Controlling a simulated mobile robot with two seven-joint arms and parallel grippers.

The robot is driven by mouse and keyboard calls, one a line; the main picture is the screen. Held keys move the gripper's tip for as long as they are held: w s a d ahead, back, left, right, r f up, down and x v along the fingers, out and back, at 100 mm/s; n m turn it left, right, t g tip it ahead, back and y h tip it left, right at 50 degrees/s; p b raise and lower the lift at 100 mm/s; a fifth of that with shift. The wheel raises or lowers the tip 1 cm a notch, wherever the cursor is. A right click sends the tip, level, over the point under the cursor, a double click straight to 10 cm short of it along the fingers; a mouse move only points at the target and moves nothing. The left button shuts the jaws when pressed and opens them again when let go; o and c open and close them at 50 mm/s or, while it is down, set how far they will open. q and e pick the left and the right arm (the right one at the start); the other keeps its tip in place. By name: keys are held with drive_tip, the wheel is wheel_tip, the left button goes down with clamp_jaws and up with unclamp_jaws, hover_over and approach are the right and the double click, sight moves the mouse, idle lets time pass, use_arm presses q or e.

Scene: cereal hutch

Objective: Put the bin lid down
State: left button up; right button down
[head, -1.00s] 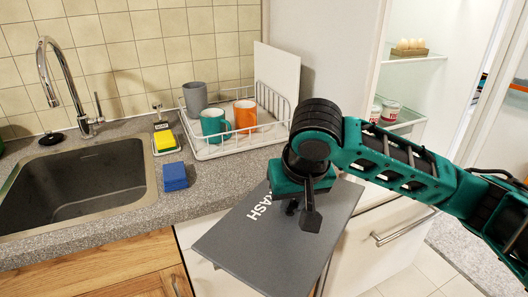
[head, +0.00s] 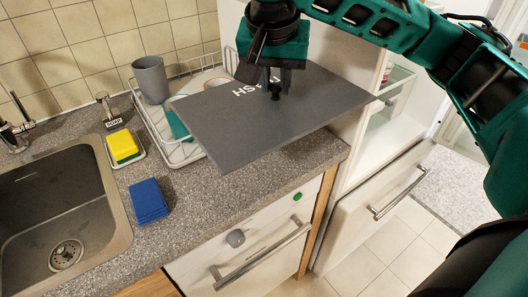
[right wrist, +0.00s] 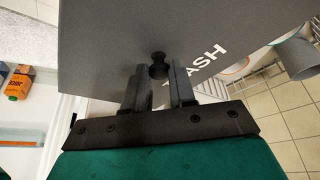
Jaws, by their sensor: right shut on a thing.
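The bin lid (head: 270,128) is a flat dark grey panel with white lettering, partly covered by my arm, and a black knob. In the head view it is over the right end of the counter and hides part of the dish rack. It looks raised and slightly tilted. My right gripper (head: 274,84) is above it, shut on the lid's knob. In the right wrist view the knob (right wrist: 158,66) is at the two fingertips (right wrist: 160,78), and the lid (right wrist: 105,45) fills the upper middle. My left gripper is not in view. No bin is recognisable.
The counter (head: 195,203) holds a sink (head: 50,215), a blue sponge (head: 147,200), a yellow-green sponge (head: 124,146) and a dish rack (head: 160,140) with a grey cup (head: 150,79). A white appliance front with a handle (head: 262,256) is below. Tiled floor shows at right.

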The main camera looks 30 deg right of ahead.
sight(270, 119)
wheel_tip(270, 119, down, 18)
drive_tip(key=shift+r, duration=0.25)
idle(0.5)
drive_tip(key=shift+f, duration=0.15)
drive_tip(key=c, duration=0.9)
unclamp_jaws()
drive_tip(key=v, duration=1.2)
drive_tip(key=shift+w+d, duration=0.1)
